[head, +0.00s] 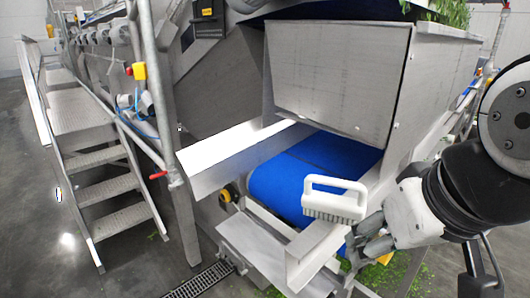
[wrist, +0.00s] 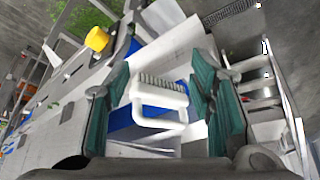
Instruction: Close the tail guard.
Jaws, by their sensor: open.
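The blue belt (head: 290,178) comes out under a large grey steel panel (head: 338,78), and its tail end is uncovered. A bent steel plate (head: 240,158) stands out at the left of the belt; I cannot tell for sure which of these plates is the tail guard. A white scrubbing brush (head: 335,199) with a loop handle sits at the belt's tail, on or by the steel ledge (head: 310,250). My gripper (head: 372,238) is just right of and below the brush. In the wrist view my gripper (wrist: 160,85) is open, with the brush (wrist: 158,105) showing between its green pads; contact is not visible.
Metal steps (head: 105,180) with a rail stand at the left. A steel post with a red-tipped lever (head: 158,175) stands between steps and belt. Green leaves (head: 395,275) lie on the floor below the ledge. A drain grate (head: 200,283) crosses the floor.

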